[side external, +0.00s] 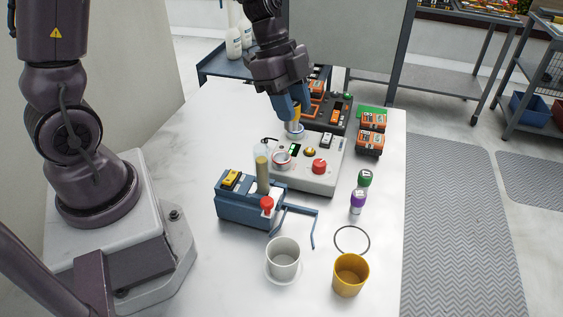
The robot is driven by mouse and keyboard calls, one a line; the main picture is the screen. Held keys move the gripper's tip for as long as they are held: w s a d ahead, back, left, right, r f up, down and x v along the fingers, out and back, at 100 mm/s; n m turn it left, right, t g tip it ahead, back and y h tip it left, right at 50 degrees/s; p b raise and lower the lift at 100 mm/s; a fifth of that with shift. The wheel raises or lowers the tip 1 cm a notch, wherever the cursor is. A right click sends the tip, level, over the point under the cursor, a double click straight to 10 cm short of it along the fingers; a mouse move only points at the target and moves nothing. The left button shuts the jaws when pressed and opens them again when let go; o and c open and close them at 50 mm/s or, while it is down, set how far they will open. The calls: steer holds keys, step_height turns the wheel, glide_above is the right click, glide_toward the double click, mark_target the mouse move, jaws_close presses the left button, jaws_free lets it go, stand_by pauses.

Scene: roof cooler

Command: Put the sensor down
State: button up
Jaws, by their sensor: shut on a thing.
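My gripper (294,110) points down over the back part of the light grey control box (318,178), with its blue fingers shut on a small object. I take this object to be the sensor (295,129); it has a yellow upper part and a pale, ringed lower end. The fingers hide part of it. Its lower end is at the back left edge of the control box in the picture. I cannot tell whether it touches anything.
A blue device (238,210) with a clear tube and red knob stands in front. Nearby are a white cup (283,258), yellow cup (350,275), black ring (352,240), green-topped vial (364,179), purple vial (357,201) and orange blocks (370,142).

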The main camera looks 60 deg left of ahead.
steer(key=w+a+n, duration=0.1)
steer(key=a+n, duration=0.2)
steer(key=a, duration=0.3)
steer(key=shift+t+y, duration=0.4)
steer(key=f, duration=1.3)
steer(key=shift+d, duration=0.2)
steer(key=shift+f, duration=0.15)
steer(key=shift+f, duration=0.25)
steer(key=o, duration=1)
